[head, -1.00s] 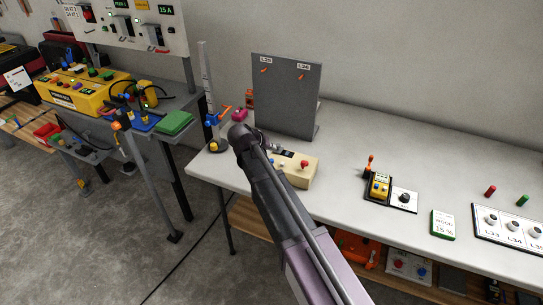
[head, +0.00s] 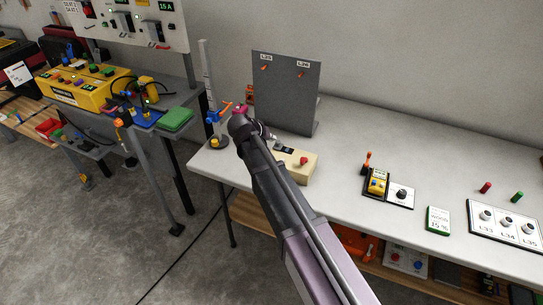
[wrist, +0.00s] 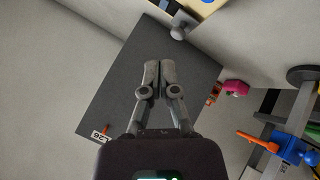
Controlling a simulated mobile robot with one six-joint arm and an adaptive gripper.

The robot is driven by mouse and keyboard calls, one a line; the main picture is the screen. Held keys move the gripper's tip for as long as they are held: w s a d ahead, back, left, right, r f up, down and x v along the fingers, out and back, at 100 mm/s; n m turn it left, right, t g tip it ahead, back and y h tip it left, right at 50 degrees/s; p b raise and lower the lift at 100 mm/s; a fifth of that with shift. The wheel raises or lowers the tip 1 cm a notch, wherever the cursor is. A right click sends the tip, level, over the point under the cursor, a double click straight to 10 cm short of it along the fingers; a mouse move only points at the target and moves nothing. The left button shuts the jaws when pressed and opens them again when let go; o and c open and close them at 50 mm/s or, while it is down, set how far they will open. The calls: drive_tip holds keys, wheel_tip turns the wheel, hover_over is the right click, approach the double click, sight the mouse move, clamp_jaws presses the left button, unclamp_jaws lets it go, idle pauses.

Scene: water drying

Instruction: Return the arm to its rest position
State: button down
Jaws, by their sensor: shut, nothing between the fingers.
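My arm reaches from the lower middle of the head view up and left over the white table (head: 350,150). Its end is near the table's left side, in front of the grey upright panel (head: 283,90) labelled L25 and L26. In the wrist view my gripper (wrist: 159,66) is shut and empty, its fingertips together, with the grey panel (wrist: 120,88) behind them. In the head view my arm hides the fingers. The beige box with a red knob (head: 297,163) sits just right of my arm's end.
A thin upright stand (head: 207,85) with blue and orange parts is close to the left of my arm's end. A yellow device (head: 377,183) and a green meter (head: 438,220) are further right. The table's middle is mostly clear. A yellow control box (head: 85,90) is on the left bench.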

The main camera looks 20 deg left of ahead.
idle(0.3)
drive_tip(key=d+m+g+p, duration=0.1)
drive_tip(key=d+g+p, duration=0.15)
drive_tip(key=d, duration=1.25)
drive_tip(key=s+d+m+g+y+p, duration=0.1)
drive_tip(key=s+d+g, duration=0.2)
drive_tip(key=s+d, duration=0.5)
drive_tip(key=s+d+m+g+y+p, duration=0.1)
drive_tip(key=s+d, duration=0.7)
drive_tip(key=d, duration=1.2)
drive_tip(key=shift+s+d+f+m+g+y+p, duration=0.15)
drive_tip(key=shift+f+m+g+y+p, duration=0.15)
drive_tip(key=shift+m+g+y, duration=0.55)
